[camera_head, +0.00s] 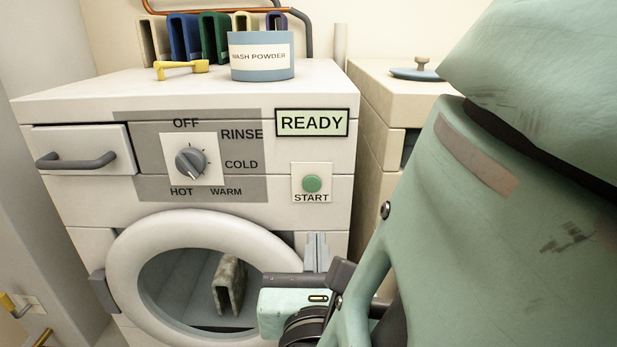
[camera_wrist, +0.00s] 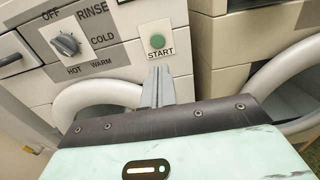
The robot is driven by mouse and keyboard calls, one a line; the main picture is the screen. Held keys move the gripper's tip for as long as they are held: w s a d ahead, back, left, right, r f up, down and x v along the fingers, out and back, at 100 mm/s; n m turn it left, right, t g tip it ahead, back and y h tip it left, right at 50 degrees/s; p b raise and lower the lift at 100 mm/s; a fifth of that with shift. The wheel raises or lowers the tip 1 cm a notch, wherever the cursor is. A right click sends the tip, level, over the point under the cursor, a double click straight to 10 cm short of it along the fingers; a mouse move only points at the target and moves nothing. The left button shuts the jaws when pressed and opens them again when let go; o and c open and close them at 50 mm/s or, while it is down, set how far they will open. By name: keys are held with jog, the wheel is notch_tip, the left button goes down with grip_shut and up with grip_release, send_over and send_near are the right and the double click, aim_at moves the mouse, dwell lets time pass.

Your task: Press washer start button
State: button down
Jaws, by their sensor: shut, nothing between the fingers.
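The washer (camera_head: 72,100) stands in front of me with a white front and a round door (camera_head: 124,250). Its green round start button (camera_head: 312,183) sits on a pale plate above the word START, below the READY display (camera_head: 312,122). In the wrist view the start button (camera_wrist: 157,41) shows just above my fingertips. My gripper (camera_head: 317,240) is shut and empty, its fingers pointing up toward the washer front, below the button in the head view. The wrist view shows the closed fingers (camera_wrist: 158,76) a little below the START label. A gap to the button seems to remain; its depth is unclear.
A dial (camera_head: 191,161) and a drawer handle (camera_head: 76,160) are left of the button. A wash powder tub (camera_head: 262,58) and a yellow object (camera_head: 181,69) stand on top. A grey item (camera_head: 229,285) shows inside the door. A beige cabinet (camera_head: 385,90) stands right.

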aim_at(313, 183)
jog(key=shift+s+a+f+y, duration=0.2)
jog(key=shift+s+a+y, duration=0.05)
jog(key=shift+a+y, duration=0.05)
jog(key=w, duration=1.4)
jog(key=shift+d+r, duration=0.1)
jog(key=shift+d, duration=0.25)
jog(key=shift+w, duration=0.15)
jog(key=shift+w+d, duration=0.1)
jog(key=shift+w, duration=0.35)
jog(key=shift+w+r, duration=0.2)
jog(key=shift+w, duration=0.05)
